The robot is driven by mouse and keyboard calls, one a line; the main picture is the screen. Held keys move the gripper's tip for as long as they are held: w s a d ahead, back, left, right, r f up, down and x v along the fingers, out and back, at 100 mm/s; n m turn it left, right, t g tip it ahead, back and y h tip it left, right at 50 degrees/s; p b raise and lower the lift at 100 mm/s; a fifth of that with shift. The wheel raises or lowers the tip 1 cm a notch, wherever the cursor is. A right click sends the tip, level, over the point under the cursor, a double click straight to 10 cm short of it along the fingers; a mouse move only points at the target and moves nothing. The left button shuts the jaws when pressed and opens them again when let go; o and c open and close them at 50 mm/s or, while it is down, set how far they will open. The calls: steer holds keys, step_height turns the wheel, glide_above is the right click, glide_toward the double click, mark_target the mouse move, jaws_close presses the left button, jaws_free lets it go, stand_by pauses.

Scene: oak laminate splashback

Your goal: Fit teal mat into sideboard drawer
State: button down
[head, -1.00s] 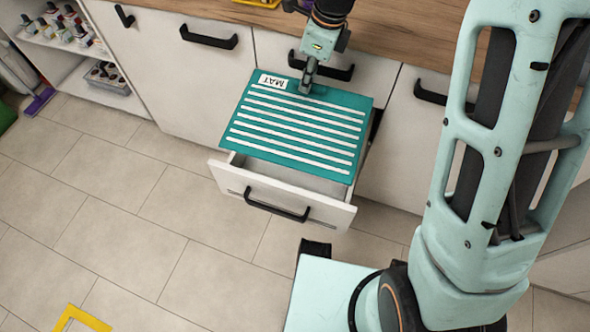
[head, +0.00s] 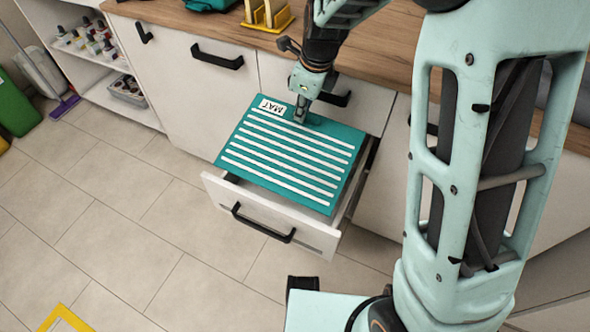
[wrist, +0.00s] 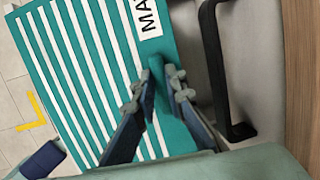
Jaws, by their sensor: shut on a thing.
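The teal mat (head: 285,160) has white stripes and a white label reading MAT. My gripper (head: 301,116) is shut on the mat's back edge near the label. The mat lies level over the open sideboard drawer (head: 268,227), covering most of its opening. From the head view I cannot tell whether it is just above the rim or touching it. In the wrist view the mat (wrist: 95,75) fills the left half, and my gripper (wrist: 163,85) has its two fingers on a raised teal part at its edge. The drawer's inside is mostly hidden under the mat.
The wooden worktop (head: 395,60) runs behind the drawer with a yellow holder (head: 268,15) on it. Black cabinet handles (head: 217,57) stick out nearby. Open shelves with bottles (head: 92,40) stand at the left. The tiled floor in front is clear except for a yellow frame (head: 65,318).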

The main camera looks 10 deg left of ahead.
mark_target(308, 130)
step_height(308, 130, down, 16)
steer(key=b, duration=0.4)
steer(key=shift+r, duration=0.2)
steer(key=shift+f+b, duration=0.45)
steer(key=shift+f, duration=0.2)
steer(key=c, duration=2)
jaws_free()
steer(key=shift+o, duration=0.2)
steer(key=p+v, duration=0.4)
steer(key=v, duration=0.9)
steer(key=shift+a+r, duration=0.1)
steer(key=shift+r, duration=0.05)
